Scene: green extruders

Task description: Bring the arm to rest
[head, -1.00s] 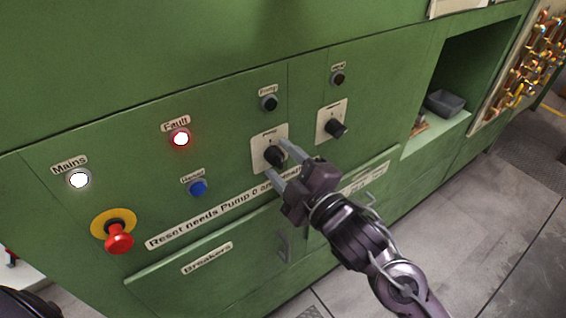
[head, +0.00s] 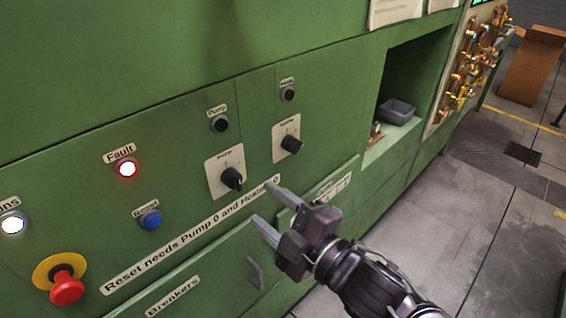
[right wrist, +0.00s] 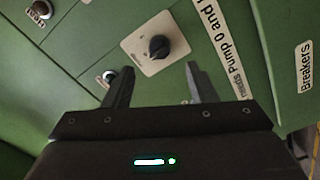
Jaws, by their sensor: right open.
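My right gripper (head: 264,207) is open and empty in the head view, in front of the green panel, just right of and below the Pump knob. The black Pump knob (head: 232,178) on its pale plate stands clear of the fingers. It also shows in the right wrist view (right wrist: 159,47), beyond and between the two open fingers (right wrist: 160,88), with a gap. The second black knob (head: 291,144) is up and to the right of the gripper. My left gripper is not in view.
The green panel carries a lit red Fault lamp (head: 127,168), a blue Reset button (head: 151,220), a white lamp (head: 12,223) and a red emergency stop (head: 67,290). A niche holds a grey tray (head: 397,111). Drawer handles (head: 255,272) stick out below.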

